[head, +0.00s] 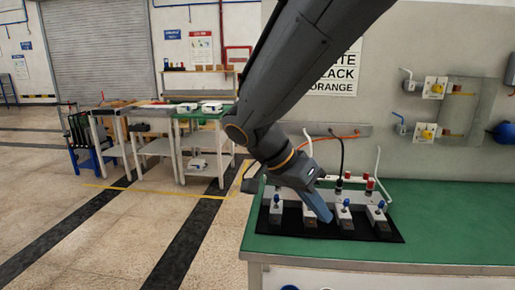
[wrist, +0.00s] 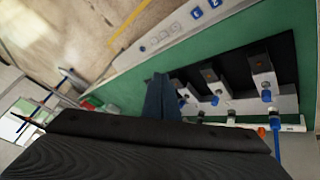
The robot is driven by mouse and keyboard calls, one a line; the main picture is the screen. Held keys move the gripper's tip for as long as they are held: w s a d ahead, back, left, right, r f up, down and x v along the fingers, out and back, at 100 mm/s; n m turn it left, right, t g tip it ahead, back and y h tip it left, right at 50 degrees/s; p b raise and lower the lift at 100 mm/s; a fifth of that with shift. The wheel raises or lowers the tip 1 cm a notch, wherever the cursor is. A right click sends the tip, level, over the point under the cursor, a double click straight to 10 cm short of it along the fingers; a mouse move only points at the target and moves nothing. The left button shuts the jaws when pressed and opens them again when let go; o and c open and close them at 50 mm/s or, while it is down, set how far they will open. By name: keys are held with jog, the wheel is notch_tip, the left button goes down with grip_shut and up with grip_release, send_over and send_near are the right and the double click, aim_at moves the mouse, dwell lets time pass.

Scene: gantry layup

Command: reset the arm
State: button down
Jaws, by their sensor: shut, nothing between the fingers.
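My arm reaches down from the top of the head view, and my gripper (head: 325,216) hangs low over the black mat (head: 318,231) on the green bench. Its blue-grey fingers are together with nothing between them. In the wrist view the gripper (wrist: 160,84) also shows shut, in front of the row of grey blocks with blue knobs. In the head view the fingers stand among these blocks (head: 343,217) and hide part of the row. I cannot tell whether the fingertips touch the mat or a block.
The green bench (head: 450,215) is clear to the right of the mat. A rail with red and black fittings and upright cables (head: 380,162) stands behind the blocks. Yellow-and-white valve fittings (head: 436,87) are on the wall. Another workbench (head: 200,115) stands farther back left.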

jog(key=s+d+f+n+y, duration=0.3)
jog(key=s+f+n, duration=0.1)
jog(key=f+n, duration=0.1)
jog(key=s+d+f+n+y, duration=0.3)
jog(key=s+f+n+y, duration=0.1)
jog(key=f, duration=0.4)
jog(key=shift+s+n+g, duration=0.4)
jog(key=shift+s+n, duration=0.4)
jog(key=shift+n, duration=0.1)
